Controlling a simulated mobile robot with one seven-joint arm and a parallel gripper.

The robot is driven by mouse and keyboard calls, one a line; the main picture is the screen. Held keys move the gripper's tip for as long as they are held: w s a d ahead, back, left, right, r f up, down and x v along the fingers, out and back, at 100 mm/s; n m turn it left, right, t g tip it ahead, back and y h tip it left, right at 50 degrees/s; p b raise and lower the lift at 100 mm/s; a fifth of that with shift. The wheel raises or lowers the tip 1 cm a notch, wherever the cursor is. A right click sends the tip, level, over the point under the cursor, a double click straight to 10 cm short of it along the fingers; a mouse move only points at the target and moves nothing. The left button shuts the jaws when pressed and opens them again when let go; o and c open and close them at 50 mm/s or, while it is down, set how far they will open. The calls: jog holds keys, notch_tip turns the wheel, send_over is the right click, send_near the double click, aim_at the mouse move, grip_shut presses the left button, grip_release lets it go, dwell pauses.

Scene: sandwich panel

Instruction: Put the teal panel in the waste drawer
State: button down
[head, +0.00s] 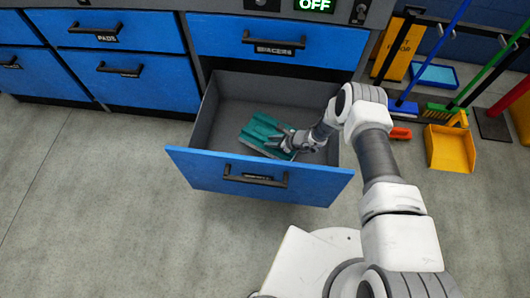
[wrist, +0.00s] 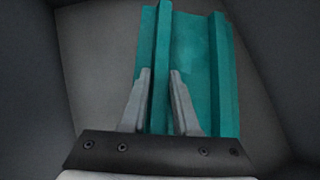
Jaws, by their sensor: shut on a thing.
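The teal panel (head: 262,132) is inside the open lower drawer (head: 232,88), near the middle of its grey interior. It is ribbed, and in the wrist view the panel (wrist: 205,70) extends ahead of my fingers. My gripper (head: 284,141) reaches down into the drawer from the right. In the wrist view my gripper (wrist: 160,95) is shut on a raised rib of the panel, one finger on each side. The drawer's label is too small to read. I cannot tell whether the panel touches the drawer floor.
A shut blue drawer labelled SPACERS (head: 275,38) is above the open one. More shut blue drawers, one labelled PADS (head: 105,35), are at left. Brooms and a yellow dustpan (head: 448,148) stand at right. The floor (head: 90,190) at front left is clear.

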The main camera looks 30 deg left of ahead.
aim_at(263, 153)
jog(key=s+f, duration=0.1)
jog(key=s+a+f, duration=0.1)
jog(key=shift+s+a, duration=0.3)
jog(key=shift+s, duration=0.1)
notch_tip(263, 153, down, 4)
jog(key=b, duration=0.3)
jog(key=shift+f, duration=0.1)
jog(key=c, duration=0.7)
grip_release()
jog(key=shift+o, duration=0.2)
jog(key=p+v, duration=0.5)
jog(key=v, duration=0.6)
jog(key=shift+a, duration=0.15)
jog(key=shift+s+d+r+p, duration=0.15)
jog(key=shift+d+r+p, duration=0.25)
jog(key=shift+d+r, duration=0.1)
